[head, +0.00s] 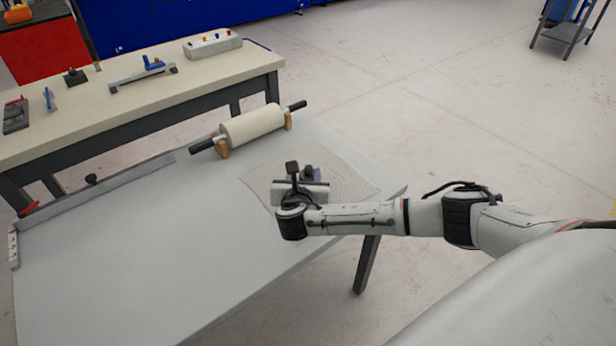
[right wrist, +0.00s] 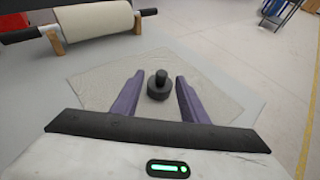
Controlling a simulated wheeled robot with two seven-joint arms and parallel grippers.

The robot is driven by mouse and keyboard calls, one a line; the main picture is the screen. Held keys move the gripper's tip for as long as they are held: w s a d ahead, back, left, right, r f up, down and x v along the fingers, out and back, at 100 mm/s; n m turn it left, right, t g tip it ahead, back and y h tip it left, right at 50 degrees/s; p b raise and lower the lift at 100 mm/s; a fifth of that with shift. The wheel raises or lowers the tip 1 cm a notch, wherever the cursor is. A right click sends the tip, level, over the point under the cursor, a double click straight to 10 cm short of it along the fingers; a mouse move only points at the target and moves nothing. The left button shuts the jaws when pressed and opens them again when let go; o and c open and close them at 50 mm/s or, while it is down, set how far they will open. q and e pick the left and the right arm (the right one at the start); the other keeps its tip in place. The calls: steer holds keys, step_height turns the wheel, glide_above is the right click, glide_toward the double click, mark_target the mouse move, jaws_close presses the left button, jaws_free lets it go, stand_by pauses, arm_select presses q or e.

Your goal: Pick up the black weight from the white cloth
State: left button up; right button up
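The black weight (right wrist: 158,88) stands upright on the white cloth (right wrist: 90,72), with a round body and a knob on top. In the right wrist view my right gripper (right wrist: 153,82) is open, its two purple fingers to either side of the weight with a gap on both sides. In the head view my right gripper (head: 300,177) is over the cloth (head: 345,178) and mostly hides the weight (head: 309,170). My left gripper is in neither view.
A cream roller (head: 252,125) on wooden stands lies behind the cloth on the grey table (head: 120,255). A raised metal strip (head: 105,190) runs along the table's back edge. A bench with tools (head: 110,110) stands behind. The left part of the table is clear.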

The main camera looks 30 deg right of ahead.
mark_target(309, 166)
steer(key=x, duration=0.5)
steer(key=shift+s+d+f+b, duration=0.15)
steer(key=shift+d+f+b, duration=0.05)
steer(key=shift+f+b, duration=0.15)
jaws_close()
steer(key=shift+r, duration=0.25)
